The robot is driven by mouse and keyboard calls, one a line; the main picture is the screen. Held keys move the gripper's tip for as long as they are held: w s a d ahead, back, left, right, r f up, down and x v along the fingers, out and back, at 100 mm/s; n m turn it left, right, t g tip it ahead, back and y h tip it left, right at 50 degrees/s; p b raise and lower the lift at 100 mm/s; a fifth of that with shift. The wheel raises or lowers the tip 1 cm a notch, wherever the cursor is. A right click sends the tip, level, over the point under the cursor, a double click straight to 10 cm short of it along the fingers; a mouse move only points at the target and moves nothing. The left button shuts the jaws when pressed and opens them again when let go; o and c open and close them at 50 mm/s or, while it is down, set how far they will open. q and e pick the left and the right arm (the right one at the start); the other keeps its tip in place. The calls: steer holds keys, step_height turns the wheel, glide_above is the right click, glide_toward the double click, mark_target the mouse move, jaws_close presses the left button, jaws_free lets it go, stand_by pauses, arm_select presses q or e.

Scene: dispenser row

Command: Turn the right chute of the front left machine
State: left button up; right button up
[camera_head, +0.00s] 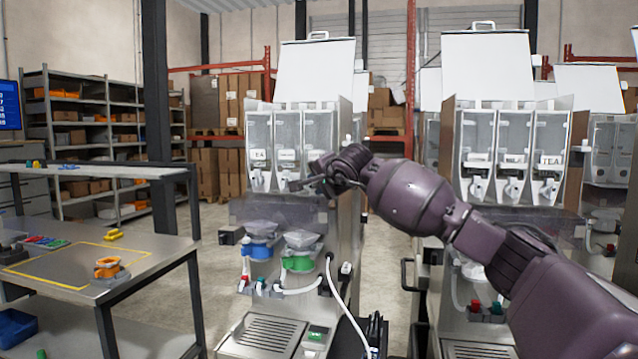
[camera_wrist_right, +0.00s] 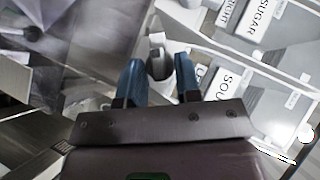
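The front left machine (camera_head: 341,205) has a row of clear canisters with white chutes at their feet. The left chute (camera_head: 257,181) shows below the TEA label, and the middle chute (camera_head: 284,184) hangs beside it. The right chute is hidden behind my right gripper (camera_head: 305,183), which reaches in from the right at chute height. In the right wrist view, a white chute (camera_wrist_right: 158,64) lies between the two blue fingers of this gripper (camera_wrist_right: 159,76). The fingers stand apart, with a gap seeming to show on each side of the chute. My left gripper is not in view.
Below the chutes are a blue-collared funnel (camera_head: 260,236), a green-collared funnel (camera_head: 299,256) and a white hose (camera_head: 345,310). A second machine (camera_head: 497,150) stands at the right, behind my arm. A metal table (camera_head: 150,262) is at the left, with floor between.

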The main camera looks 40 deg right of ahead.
steer(key=shift+f+b, duration=0.3)
steer(key=shift+b, duration=0.4)
steer(key=shift+m+t+b, duration=0.4)
steer(key=shift+b, duration=0.05)
steer(key=shift+r, duration=0.25)
steer(key=o, duration=0.6)
steer(key=shift+s, duration=0.1)
steer(key=v, duration=1)
steer(key=shift+s, duration=0.4)
